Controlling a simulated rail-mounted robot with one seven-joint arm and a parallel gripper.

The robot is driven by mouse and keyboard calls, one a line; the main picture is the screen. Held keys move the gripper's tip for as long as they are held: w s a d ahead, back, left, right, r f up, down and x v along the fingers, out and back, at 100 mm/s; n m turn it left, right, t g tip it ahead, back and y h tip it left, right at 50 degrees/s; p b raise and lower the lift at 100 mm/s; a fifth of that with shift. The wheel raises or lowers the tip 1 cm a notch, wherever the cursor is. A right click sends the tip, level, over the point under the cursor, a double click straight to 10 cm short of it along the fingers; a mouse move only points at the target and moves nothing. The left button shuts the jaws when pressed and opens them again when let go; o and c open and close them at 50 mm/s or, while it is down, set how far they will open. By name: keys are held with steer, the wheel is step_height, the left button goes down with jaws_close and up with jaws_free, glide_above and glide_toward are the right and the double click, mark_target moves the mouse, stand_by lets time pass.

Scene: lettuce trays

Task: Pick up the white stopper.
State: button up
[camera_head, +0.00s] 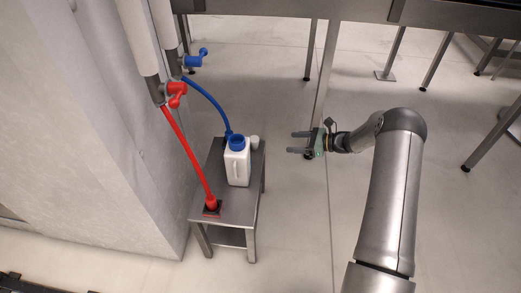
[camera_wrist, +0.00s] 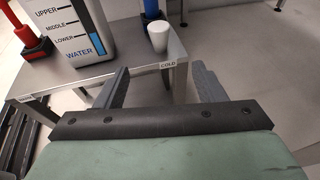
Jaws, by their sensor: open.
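The white stopper (camera_head: 254,141) is a small white cup-like piece. It stands on the metal side table (camera_head: 232,207), beside the white jug (camera_head: 238,169) and near the table's right edge. In the wrist view the stopper (camera_wrist: 158,36) is upright near the table edge above the "COLD" label. My gripper (camera_head: 291,142) is open and empty, to the right of the table and apart from the stopper. In the wrist view the stopper shows beyond and between the spread fingers of my gripper (camera_wrist: 161,72), and nothing covers it.
A red hose (camera_head: 187,150) ends at the table's near corner; a blue hose (camera_head: 208,97) runs down behind the jug. A pillar (camera_head: 95,130) stands left. Floor right of the table is open, with metal bench legs behind.

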steer(key=b, duration=0.4)
glide_toward(254, 141)
steer(key=w+a+f, duration=0.2)
steer(key=a+f, duration=0.1)
steer(key=a, duration=0.1)
steer(key=b+x, duration=0.1)
steer(key=x, duration=0.1)
steer(key=b+x, duration=0.1)
steer(key=x, duration=0.1)
steer(key=shift+w+a+f, duration=0.1)
steer(key=shift+w+a, duration=0.1)
steer(key=shift+w, duration=0.1)
steer(key=shift+w+a, duration=0.15)
steer(key=shift+a, duration=0.4)
steer(key=c, duration=1.1)
